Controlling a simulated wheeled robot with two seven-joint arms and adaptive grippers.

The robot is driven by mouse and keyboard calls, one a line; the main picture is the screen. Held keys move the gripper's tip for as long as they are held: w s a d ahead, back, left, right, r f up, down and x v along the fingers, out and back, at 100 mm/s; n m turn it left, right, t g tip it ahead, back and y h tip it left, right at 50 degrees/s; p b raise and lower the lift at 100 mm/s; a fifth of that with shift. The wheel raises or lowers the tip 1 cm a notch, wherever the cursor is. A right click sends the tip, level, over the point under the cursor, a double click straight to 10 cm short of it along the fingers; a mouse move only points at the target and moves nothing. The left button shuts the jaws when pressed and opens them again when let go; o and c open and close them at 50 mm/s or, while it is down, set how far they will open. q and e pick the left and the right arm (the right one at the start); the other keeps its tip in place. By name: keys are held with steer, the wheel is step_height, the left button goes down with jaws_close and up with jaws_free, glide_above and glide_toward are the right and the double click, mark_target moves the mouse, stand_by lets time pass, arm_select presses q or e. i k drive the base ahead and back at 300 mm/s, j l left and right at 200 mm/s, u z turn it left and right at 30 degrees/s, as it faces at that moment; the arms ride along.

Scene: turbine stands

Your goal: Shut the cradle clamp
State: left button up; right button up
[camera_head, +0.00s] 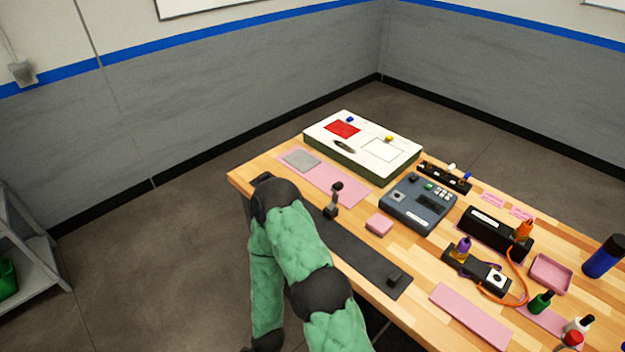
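A long dark strip (362,262) lies along the near edge of the wooden table. A small upright dark fixture with a knob-like top (334,199) stands at its far end and could be the cradle clamp; it is too small to tell whether it is open or shut. A low black block (395,279) sits near the strip's other end. One of my green-sleeved arms bends in front of the table's near left edge and hides part of the strip. Neither gripper shows in the head view.
The wooden table (413,308) holds a white-topped panel box (317,133), a grey-blue keypad device (428,221), a pink block (379,224), a black box with orange cable (487,237), a pink tray (550,274) and several bottles. A grey shelf (30,265) stands far left. Floor left of the table is clear.

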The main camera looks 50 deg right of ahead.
mark_target(336, 186)
steer(key=i, duration=2)
steer(key=i+z, duration=0.3)
steer(key=i, duration=0.2)
steer(key=i+z, duration=0.3)
steer(key=i, duration=0.15)
steer(key=i+j+z, duration=0.2)
steer(key=i+z, duration=0.15)
steer(key=i+j+z, duration=0.3)
steer(key=i, duration=0.25)
steer(key=i+l+z, duration=0.3)
steer(key=z, duration=0.15)
steer(key=i+z, duration=0.85)
steer(key=i+j+z, duration=0.2)
steer(key=i+z, duration=0.45)
steer(key=i, duration=0.45)
steer(key=i+j+z, duration=0.2)
steer(key=i, duration=0.4)
steer(key=i+j+z, duration=0.2)
steer(key=i, duration=0.45)
steer(key=i+l+z, duration=0.1)
steer(key=z, duration=3.4)
steer(key=l+u, duration=0.85)
steer(key=u, duration=0.15)
steer(key=k+l+u, duration=0.1)
steer(key=l+u, duration=0.35)
